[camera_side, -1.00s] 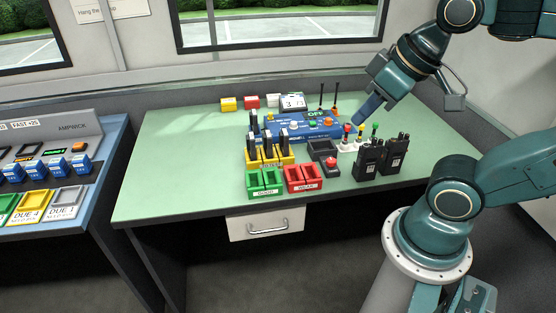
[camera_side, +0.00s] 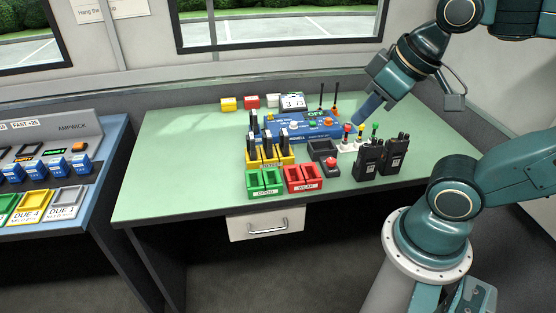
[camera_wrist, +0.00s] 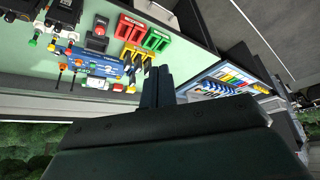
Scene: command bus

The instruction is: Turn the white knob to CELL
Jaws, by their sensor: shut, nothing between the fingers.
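The white knob (camera_side: 293,125) is on the front of a blue unit (camera_side: 325,132) on the green bench, in the side view. A small dark display on the unit reads OFF (camera_side: 316,114) in green. The knob's pointer and its labels are too small to read. My gripper (camera_side: 361,114) is shut and empty, pointing down and left, above and to the right of the unit and apart from the knob. In the wrist view the shut fingers (camera_wrist: 158,86) show in the middle, and the blue unit (camera_wrist: 98,62) is at upper left.
Two black radios (camera_side: 382,158) stand at right. A yellow rack (camera_side: 270,160), green bins (camera_side: 265,183) and red bins (camera_side: 303,178) are in front. The bench's left side (camera_side: 180,160) is clear.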

